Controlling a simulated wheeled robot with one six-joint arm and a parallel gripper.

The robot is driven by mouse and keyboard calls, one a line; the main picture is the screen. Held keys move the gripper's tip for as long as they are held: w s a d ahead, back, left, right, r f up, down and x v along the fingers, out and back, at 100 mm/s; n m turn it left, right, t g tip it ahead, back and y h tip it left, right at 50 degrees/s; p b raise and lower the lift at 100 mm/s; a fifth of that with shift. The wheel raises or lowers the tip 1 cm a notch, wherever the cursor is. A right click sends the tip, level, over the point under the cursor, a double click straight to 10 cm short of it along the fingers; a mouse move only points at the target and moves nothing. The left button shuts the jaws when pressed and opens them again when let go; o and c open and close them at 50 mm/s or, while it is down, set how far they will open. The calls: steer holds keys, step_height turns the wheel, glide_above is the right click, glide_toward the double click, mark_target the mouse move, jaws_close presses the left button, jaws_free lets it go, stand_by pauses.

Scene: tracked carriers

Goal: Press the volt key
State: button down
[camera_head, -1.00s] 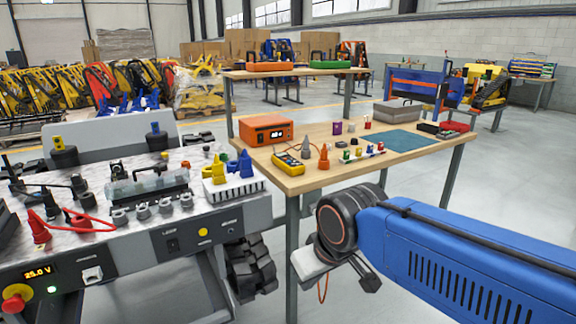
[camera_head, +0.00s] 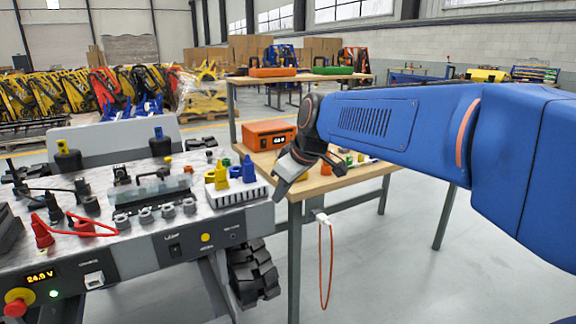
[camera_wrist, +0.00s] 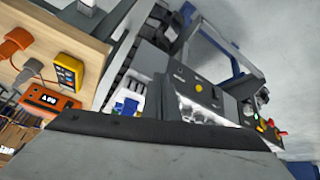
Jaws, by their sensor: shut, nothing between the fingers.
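The tracked carrier's grey front panel (camera_head: 215,231) stands at the left of the head view. It has a black rocker (camera_head: 175,250), a yellow round button (camera_head: 206,237) and a small dark control beside it. Their labels are too small to read, so I cannot tell which is the volt key. A yellow handheld meter (camera_wrist: 67,72) lies on the bench in the wrist view; my arm hides it in the head view. My gripper (camera_head: 282,186) is shut and empty, in the air to the right of the carrier and apart from the panel.
The wooden bench (camera_head: 322,184) stands behind my gripper, with an orange power supply (camera_head: 268,134) on it. An orange cable loop (camera_head: 327,265) hangs by the bench's front. A red stop knob (camera_head: 16,303) and lit display (camera_head: 42,276) are on the carrier's left end.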

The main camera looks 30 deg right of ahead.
steer(key=w+d+r+n+t, duration=0.1)
steer(key=w+d+r+n, duration=0.2)
steer(key=w+d, duration=0.5)
steer(key=w+d+r+n+t, duration=0.1)
steer(key=w+d+r+n, duration=0.2)
steer(key=w, duration=1.2)
steer(key=d+r, duration=0.2)
steer(key=d, duration=0.3)
steer(key=shift+w+d+r+t+y, duration=0.3)
steer(key=shift+w+r+t, duration=0.05)
steer(key=shift+r+t, duration=0.05)
steer(key=shift+f, duration=4.4)
steer(key=shift+f, duration=0.8)
steer(key=shift+r, duration=0.8)
steer(key=shift+r, duration=0.1)
steer(key=shift+r, duration=2.4)
